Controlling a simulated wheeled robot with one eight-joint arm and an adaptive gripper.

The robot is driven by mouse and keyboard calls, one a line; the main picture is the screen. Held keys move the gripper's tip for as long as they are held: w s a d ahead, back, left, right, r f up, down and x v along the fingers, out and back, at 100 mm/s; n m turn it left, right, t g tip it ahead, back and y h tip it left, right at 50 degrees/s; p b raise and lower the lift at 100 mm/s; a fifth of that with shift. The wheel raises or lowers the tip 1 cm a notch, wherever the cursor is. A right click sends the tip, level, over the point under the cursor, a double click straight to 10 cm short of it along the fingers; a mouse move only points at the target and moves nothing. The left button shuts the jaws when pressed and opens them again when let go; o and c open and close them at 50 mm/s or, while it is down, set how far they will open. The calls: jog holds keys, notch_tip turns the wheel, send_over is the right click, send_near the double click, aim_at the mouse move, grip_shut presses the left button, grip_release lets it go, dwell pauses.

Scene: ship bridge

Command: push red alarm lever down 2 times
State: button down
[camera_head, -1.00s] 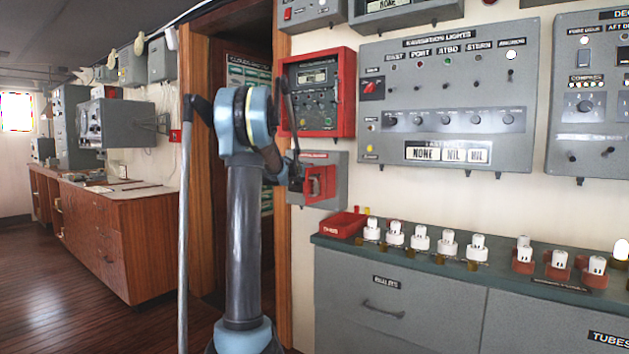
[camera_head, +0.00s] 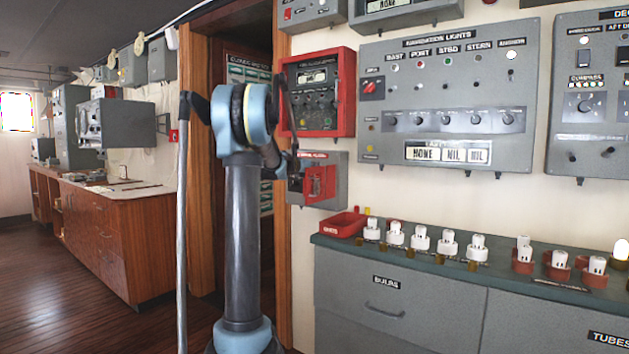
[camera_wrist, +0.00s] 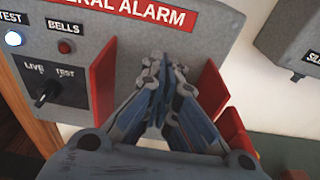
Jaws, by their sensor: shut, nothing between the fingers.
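The grey general alarm box (camera_head: 341,180) hangs on the wall below a red panel. Its red lever area (camera_head: 318,183) shows on the front in the head view, partly behind my arm. In the wrist view the alarm box (camera_wrist: 130,45) carries two upright red plates, one left (camera_wrist: 104,85) and one right (camera_wrist: 205,97) of my fingers. I cannot tell which red part is the lever's handle. My gripper (camera_wrist: 160,65) is shut and empty, its fingertips between the plates and close to the box face. Whether they touch anything is hidden.
A black test switch (camera_wrist: 45,92) sits left of the plates. The red panel (camera_head: 318,92) is above the box. A red tray (camera_head: 343,224) and several white bulbs stand on the counter (camera_head: 480,265) at right. A doorway lies behind my arm.

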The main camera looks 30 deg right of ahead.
jog(key=f+v, duration=0.1)
jog(key=v, duration=0.7)
jog(key=shift+r, duration=0.45)
dwell(0.8)
jog(key=shift+x, duration=4.45)
